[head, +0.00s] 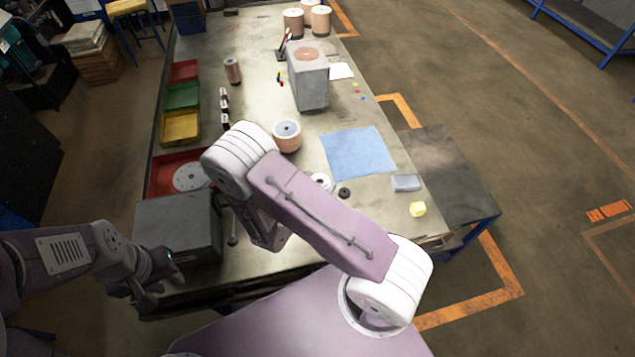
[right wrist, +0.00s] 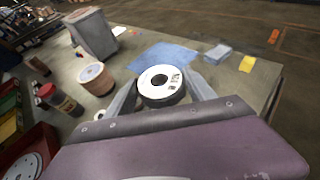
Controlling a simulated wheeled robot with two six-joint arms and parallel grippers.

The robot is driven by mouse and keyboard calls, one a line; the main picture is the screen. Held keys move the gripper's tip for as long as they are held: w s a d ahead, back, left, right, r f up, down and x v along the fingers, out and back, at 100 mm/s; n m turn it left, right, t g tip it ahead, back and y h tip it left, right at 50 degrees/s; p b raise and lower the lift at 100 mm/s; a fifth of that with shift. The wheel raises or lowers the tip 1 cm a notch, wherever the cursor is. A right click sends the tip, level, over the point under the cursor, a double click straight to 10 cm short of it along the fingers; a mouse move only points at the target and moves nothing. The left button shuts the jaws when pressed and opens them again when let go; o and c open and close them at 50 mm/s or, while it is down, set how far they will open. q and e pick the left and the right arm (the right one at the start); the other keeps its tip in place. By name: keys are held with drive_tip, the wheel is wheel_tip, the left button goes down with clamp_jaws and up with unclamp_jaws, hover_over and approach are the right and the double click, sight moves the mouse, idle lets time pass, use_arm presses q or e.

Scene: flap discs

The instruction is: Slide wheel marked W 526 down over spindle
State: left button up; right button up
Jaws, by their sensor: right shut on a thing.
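In the right wrist view, a dark wheel with a white label face (right wrist: 161,82) sits between the two fingers of my right gripper (right wrist: 163,92), which is shut on it. The face is tilted toward the camera; dark print shows, too small to read. In the head view, a white bit of the wheel (head: 321,180) shows past my right arm, which hides the right gripper. My left gripper (head: 150,294) is low at the left, beside a grey box; its jaw gap is unclear. A thin upright post (head: 232,235) stands right of that box; I cannot tell whether it is the spindle.
A blue cloth (head: 358,152), a grey block (head: 405,182) and a yellow piece (head: 418,209) lie at the right. A round reel (head: 287,135) and a tall grey box (head: 310,85) stand farther back. Coloured trays (head: 180,128) line the left side. A grey box (head: 180,230) stands in front.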

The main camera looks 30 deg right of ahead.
use_arm(q)
drive_tip(key=shift+d+f, duration=0.15)
drive_tip(key=shift+f, duration=0.4)
use_arm(e)
drive_tip(key=shift+d+f, duration=0.1)
drive_tip(key=shift+f, duration=0.65)
use_arm(q)
drive_tip(key=shift+f+b, duration=0.1)
drive_tip(key=shift+b, duration=0.25)
use_arm(e)
drive_tip(key=shift+s, duration=0.1)
use_arm(q)
drive_tip(key=shift+f, duration=0.1)
